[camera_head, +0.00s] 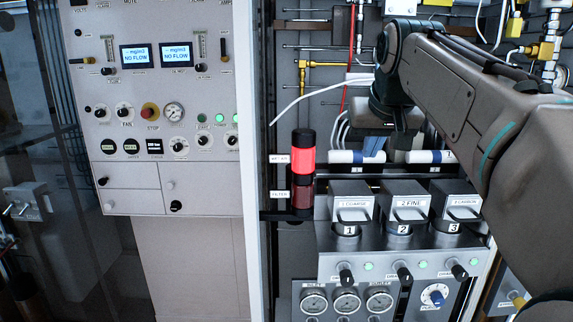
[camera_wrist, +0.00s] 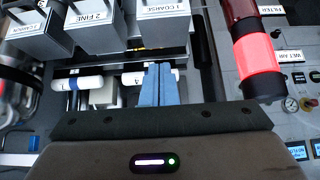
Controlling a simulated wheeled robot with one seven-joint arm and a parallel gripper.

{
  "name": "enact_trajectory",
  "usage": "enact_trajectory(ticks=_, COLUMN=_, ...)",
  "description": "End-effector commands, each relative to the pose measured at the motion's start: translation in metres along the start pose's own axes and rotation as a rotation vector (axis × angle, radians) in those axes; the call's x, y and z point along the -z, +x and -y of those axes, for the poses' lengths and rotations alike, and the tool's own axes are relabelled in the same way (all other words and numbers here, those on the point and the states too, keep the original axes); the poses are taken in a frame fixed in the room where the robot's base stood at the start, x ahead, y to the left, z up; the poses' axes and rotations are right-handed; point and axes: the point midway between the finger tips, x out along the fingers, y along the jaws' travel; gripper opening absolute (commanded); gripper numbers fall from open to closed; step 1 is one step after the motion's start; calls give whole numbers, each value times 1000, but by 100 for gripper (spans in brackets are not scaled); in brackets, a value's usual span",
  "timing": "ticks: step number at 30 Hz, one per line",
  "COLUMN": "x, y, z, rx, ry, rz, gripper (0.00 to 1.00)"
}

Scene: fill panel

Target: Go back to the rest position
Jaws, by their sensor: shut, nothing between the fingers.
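My gripper (camera_head: 373,150) is at the end of my arm, which reaches in from the right in the head view. Its blue fingers point down just behind the filter housings, by a white cylinder with a blue band (camera_head: 344,157). In the wrist view the fingers of my gripper (camera_wrist: 157,68) are side by side and shut, with nothing between them.
Housings labelled coarse (camera_head: 350,196), fine (camera_head: 403,196) and carbon (camera_head: 457,197) stand in a row below my gripper. A lit red beacon (camera_head: 303,158) stands to their left. A second white cylinder (camera_head: 432,156) lies to the right. A grey control panel (camera_head: 150,60) fills the left.

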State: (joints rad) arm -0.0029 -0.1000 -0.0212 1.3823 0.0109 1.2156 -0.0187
Motion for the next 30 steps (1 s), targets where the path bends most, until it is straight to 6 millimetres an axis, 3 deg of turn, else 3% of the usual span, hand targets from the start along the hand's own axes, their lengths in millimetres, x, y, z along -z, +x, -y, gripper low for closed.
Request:
enact_trajectory(ticks=11, x=-66, y=23, z=1, rx=1, ry=2, rz=71, gripper=0)
enact_trajectory(ticks=17, x=-142, y=47, z=4, rx=2, ry=0, rz=144, gripper=0)
enact_trajectory(ticks=27, x=-293, y=89, z=7, rx=-1, ry=-5, rz=270, gripper=0)
enact_trajectory(ticks=30, x=-324, y=97, z=8, rx=-2, ry=-6, rz=294, gripper=0)
